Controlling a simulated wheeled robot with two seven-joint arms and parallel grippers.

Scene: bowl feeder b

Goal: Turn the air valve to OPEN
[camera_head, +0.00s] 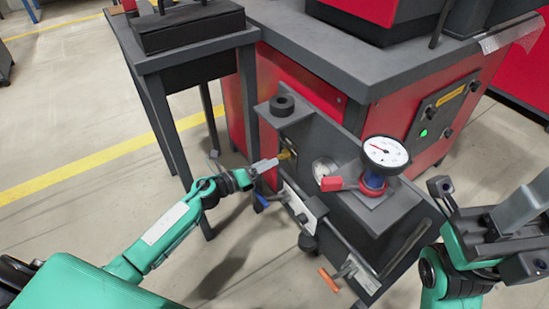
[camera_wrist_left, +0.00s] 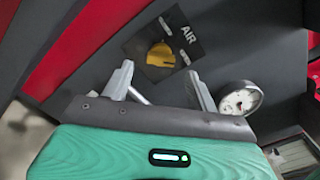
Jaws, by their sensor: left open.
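The air valve is a yellow knob (camera_wrist_left: 160,56) on a dark plate marked AIR (camera_wrist_left: 184,36). In the head view the knob (camera_head: 285,154) sits on the side face of the grey machine block. My left gripper (camera_head: 270,162) is just in front of it, pointing at it. In the left wrist view the two pale fingers of this gripper (camera_wrist_left: 161,84) are spread, with the knob beyond the gap and apparently not touched. The small marks beside the knob are too small to read. My right gripper (camera_head: 490,215) is at the right edge, away from the valve, its fingers unclear.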

